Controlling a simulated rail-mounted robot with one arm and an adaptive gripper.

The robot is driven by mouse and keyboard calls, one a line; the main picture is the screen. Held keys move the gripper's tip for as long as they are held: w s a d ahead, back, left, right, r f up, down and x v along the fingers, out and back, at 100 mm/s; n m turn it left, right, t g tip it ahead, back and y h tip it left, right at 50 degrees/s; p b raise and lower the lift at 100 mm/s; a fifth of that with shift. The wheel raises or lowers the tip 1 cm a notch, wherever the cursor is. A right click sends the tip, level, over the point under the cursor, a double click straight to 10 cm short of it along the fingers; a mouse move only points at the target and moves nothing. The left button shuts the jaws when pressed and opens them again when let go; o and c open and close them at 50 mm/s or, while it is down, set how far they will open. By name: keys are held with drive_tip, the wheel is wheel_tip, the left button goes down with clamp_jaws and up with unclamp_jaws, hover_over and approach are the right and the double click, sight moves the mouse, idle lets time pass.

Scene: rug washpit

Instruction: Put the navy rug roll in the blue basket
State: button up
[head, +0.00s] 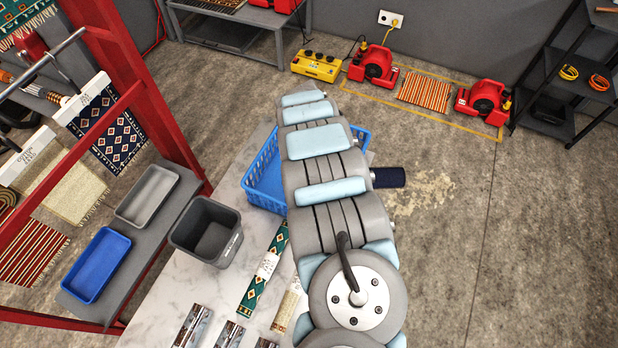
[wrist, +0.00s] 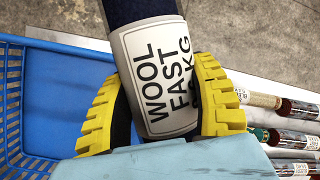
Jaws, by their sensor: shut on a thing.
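The navy rug roll (wrist: 142,12) has a white label reading "WOOL FAST". My gripper (wrist: 158,105) is shut on it, with yellow ribbed fingers on both sides of the label. In the head view my arm hides the gripper, and only one dark end of the navy roll (head: 388,177) sticks out to the right of the arm. The blue basket (head: 262,198) stands at the far end of the marble table, partly behind my arm. In the wrist view the basket (wrist: 45,95) lies left of and behind the roll; the gap in height between them cannot be told.
A dark grey bin (head: 206,232) stands left of the basket. A green patterned roll (head: 265,268) and a beige roll (head: 287,306) lie on the marble table (head: 165,292), with more rolls at its front. A blue tray (head: 97,265) and a grey tray (head: 148,195) sit beside a red frame (head: 135,90).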

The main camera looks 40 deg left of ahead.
drive_tip(key=s+a+f+n+t+y+b, duration=0.2)
drive_tip(key=s+a+f+n, duration=0.1)
drive_tip(key=a+n, duration=0.3)
drive_tip(key=s+a+f+n+t+y+b, duration=0.2)
drive_tip(key=a+f+n, duration=0.1)
drive_tip(key=a+n, duration=0.4)
drive_tip(key=w+a+f+b, duration=0.4)
drive_tip(key=w+b, duration=0.5)
drive_tip(key=b, duration=0.8)
wheel_tip(320, 180, down, 2)
drive_tip(key=shift+a+f, duration=0.1)
drive_tip(key=shift+a, duration=0.1)
drive_tip(key=shift+w+a+f+b, duration=0.25)
drive_tip(key=shift+w+f+b, duration=0.15)
drive_tip(key=shift+f+b, duration=0.2)
drive_tip(key=shift+w+a+f+b, duration=0.2)
drive_tip(key=shift+w+f+b, duration=0.25)
drive_tip(key=shift+b, duration=0.1)
drive_tip(key=shift+w+a+f, duration=0.3)
drive_tip(key=shift+w+f, duration=0.15)
drive_tip(key=shift+w, duration=0.1)
drive_tip(key=shift+w+f+b, duration=0.2)
drive_tip(key=shift+f+b, duration=0.25)
drive_tip(key=shift+f, duration=1.3)
drive_tip(key=shift+f+b, duration=0.4)
drive_tip(key=shift+f, duration=0.25)
